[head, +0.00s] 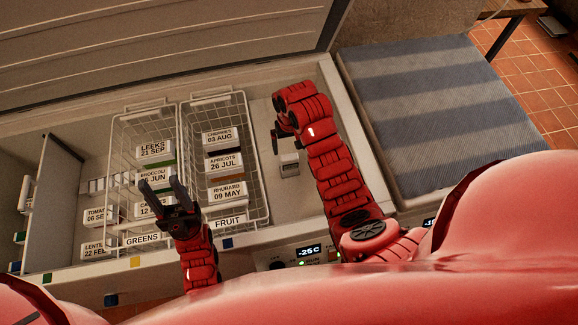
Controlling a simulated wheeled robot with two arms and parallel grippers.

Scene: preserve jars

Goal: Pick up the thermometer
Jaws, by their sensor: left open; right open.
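A small pale box with a dark-framed face, which looks like the thermometer (289,168), sits in the bare right part of the open chest freezer, right of the fruit basket. My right gripper (280,134) is open just beyond it in the picture, pointing down and apart from it; its fingers are partly hidden by my own wrist. My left gripper (164,188) is open and empty over the front of the greens basket, in front of some of its labelled packs.
The wire greens basket (118,118) and fruit basket (262,190) hold several labelled packs. A grey divider (50,200) stands at left. The freezer's front rim carries a panel reading -25C (308,251). A striped blue-grey mat (425,110) lies at right.

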